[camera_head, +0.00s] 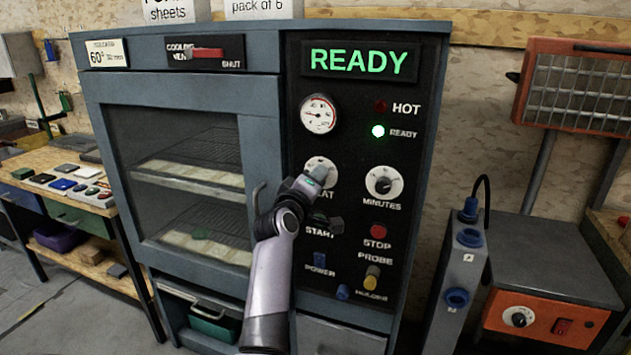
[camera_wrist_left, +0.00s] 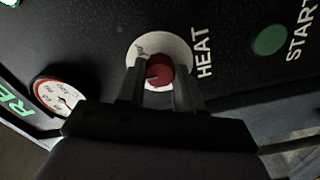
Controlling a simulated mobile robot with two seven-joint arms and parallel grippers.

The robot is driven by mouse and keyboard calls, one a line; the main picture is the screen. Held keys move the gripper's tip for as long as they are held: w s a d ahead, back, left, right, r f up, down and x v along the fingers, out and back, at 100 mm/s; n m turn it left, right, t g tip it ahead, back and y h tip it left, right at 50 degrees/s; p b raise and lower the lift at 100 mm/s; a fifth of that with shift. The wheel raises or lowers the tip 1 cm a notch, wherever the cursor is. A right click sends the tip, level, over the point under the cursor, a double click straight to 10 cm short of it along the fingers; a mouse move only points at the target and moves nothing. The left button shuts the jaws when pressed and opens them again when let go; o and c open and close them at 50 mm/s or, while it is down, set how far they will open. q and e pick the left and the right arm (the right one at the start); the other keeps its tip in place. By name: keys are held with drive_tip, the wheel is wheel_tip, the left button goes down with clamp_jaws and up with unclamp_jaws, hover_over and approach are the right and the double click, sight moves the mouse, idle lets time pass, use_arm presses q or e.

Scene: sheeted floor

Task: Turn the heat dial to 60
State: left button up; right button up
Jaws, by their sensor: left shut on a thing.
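The heat dial, a red knob on a white round scale plate (camera_wrist_left: 176,48), is on the black panel of the oven. The label HEAT stands beside it in the left wrist view. My left gripper (camera_wrist_left: 163,85) is shut on the heat dial's knob (camera_wrist_left: 160,69), one finger on each side. In the head view my left gripper (camera_head: 316,180) covers most of the dial, and only part of its white plate (camera_head: 317,163) shows. The scale numbers at the dial are too small to read. The round temperature gauge (camera_head: 318,114) is above the dial.
A green READY display (camera_head: 358,62) is lit, as is the ready lamp (camera_head: 378,131). The minutes dial (camera_head: 384,184) is to the right and the red stop button (camera_head: 378,231) below it. The oven door (camera_head: 185,110) is closed. A card reading 60 (camera_head: 106,53) is at the oven's top left.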

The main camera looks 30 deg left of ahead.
idle(0.3)
use_arm(q)
drive_tip(key=o, duration=1)
drive_tip(key=shift+o, duration=0.2)
drive_tip(key=shift+s, duration=0.1)
